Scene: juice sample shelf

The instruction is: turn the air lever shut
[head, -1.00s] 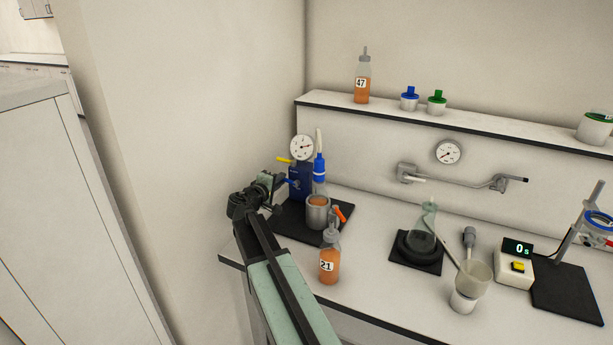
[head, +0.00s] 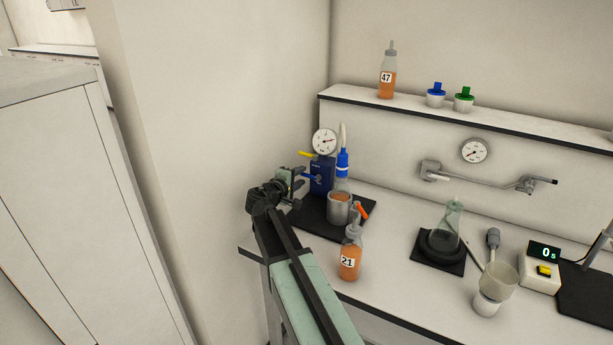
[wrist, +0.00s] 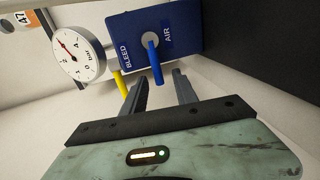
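A dark blue box (head: 321,176) with a gauge on top stands at the left end of the bench. In the wrist view the box (wrist: 185,22) bears the words BLEED and AIR, with a pale round hub between them. A blue lever (wrist: 154,62) comes out of this hub towards my gripper; it also shows in the head view (head: 311,178). My gripper (wrist: 160,84) is open and empty, its fingers on either side of the lever's tip, with gaps visible. A yellow lever (wrist: 121,84) lies outside the left finger; it also shows in the head view (head: 307,154).
The gauge (head: 324,141) sits above the box. A blue-capped vessel (head: 343,170) and a metal cup (head: 340,208) stand close right of it. Bottle 21 (head: 349,262) stands at the bench's front edge, near my arm. A wall (head: 220,150) is close on the left.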

